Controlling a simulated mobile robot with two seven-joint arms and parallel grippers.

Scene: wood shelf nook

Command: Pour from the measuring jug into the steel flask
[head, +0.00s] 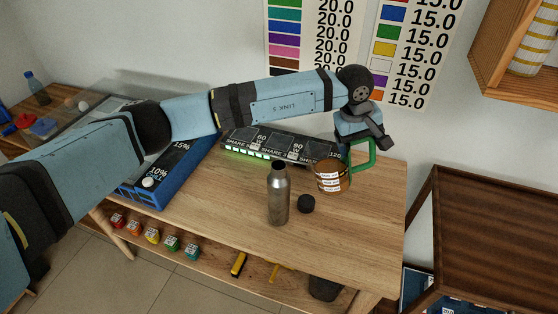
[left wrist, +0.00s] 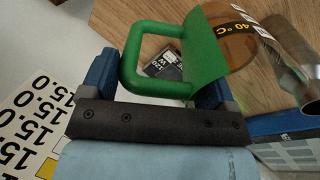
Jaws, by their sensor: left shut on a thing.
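The measuring jug (head: 328,181) has a brown body with white labels and a green handle; it looks upright at the right part of the wooden table. I cannot tell whether its base touches the table. My left gripper (head: 367,142) is shut on the green handle from above right. In the left wrist view the blue fingers (left wrist: 153,82) sit at both sides of the handle, and the jug (left wrist: 242,38) lies beyond it. The steel flask (head: 278,198) stands upright and open, left of the jug; it also shows in the left wrist view (left wrist: 292,48). My right gripper is not in view.
A black cap (head: 306,204) lies between flask and jug. A dark display box (head: 270,146) stands behind, and a blue box (head: 170,175) is at the left. The table front (head: 350,240) is clear. A dark wooden shelf (head: 490,220) stands at the right.

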